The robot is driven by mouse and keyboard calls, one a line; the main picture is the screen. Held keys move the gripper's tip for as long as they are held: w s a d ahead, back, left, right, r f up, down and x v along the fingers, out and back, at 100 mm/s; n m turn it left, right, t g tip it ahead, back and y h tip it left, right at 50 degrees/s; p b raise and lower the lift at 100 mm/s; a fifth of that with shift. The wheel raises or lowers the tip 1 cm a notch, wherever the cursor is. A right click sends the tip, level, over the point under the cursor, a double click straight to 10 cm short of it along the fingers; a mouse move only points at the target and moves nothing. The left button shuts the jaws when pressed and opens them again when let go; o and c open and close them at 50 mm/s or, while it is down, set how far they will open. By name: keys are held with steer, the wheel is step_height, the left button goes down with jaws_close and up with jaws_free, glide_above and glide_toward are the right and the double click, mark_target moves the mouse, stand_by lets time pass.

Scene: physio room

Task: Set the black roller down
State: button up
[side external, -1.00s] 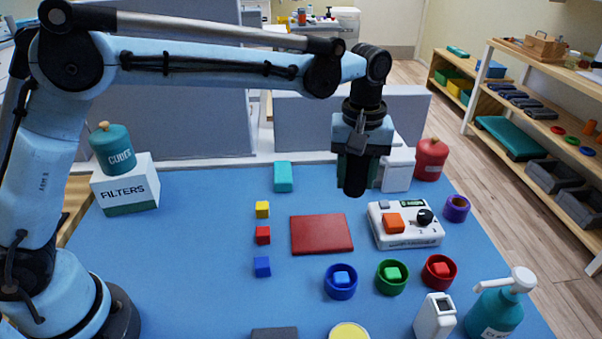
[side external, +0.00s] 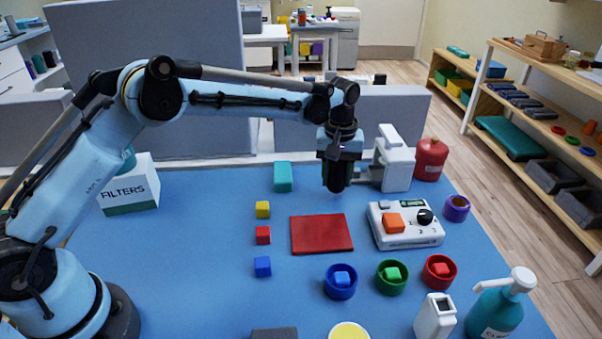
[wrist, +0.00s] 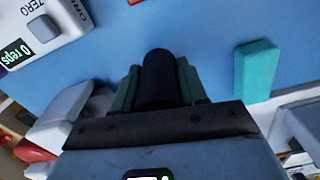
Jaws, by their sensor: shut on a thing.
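My gripper (side external: 338,176) is shut on the black roller (side external: 338,181), which hangs upright between the fingers. The roller's lower end looks a little above the blue table, behind the red mat (side external: 321,234); I cannot tell the exact gap. In the wrist view the dark roller (wrist: 159,80) sits between the green fingers (wrist: 158,88), with blue table beyond its end. The upper part of the roller is hidden by the fingers.
A white clamp-like device (side external: 396,160) stands close right of my gripper, with a red canister (side external: 430,160) beside it. The white counter box (side external: 405,228) is front right.

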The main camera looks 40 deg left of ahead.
steer(key=shift+f, duration=1)
steer(key=shift+f, duration=0.2)
steer(key=o, duration=1.1)
steer(key=shift+r, duration=0.15)
